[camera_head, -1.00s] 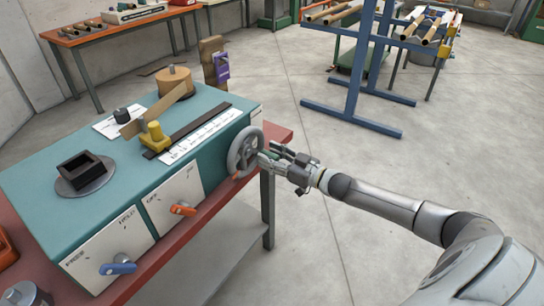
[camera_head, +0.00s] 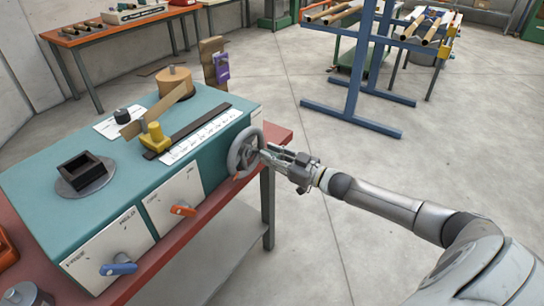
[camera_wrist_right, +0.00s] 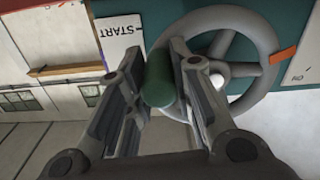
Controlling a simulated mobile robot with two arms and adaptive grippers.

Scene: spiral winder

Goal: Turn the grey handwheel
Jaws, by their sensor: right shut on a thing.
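The grey handwheel (camera_head: 240,160) is mounted on the right end of the teal machine (camera_head: 75,190). It fills the upper right of the right wrist view (camera_wrist_right: 264,38), where its green handle (camera_wrist_right: 158,82) sticks out between my fingers. My right gripper (camera_head: 268,154) comes in from the right at the wheel's right side. It is shut on the green handle, with one finger on each side in the right wrist view (camera_wrist_right: 157,62). In the head view the fingers hide most of the handle. My left gripper is not in view.
The machine's front has an orange lever (camera_head: 183,210) and a blue lever (camera_head: 119,266). The red bench (camera_head: 280,137) juts out behind the wheel. The floor (camera_head: 340,130) right of the machine is clear up to the blue rack (camera_head: 350,118).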

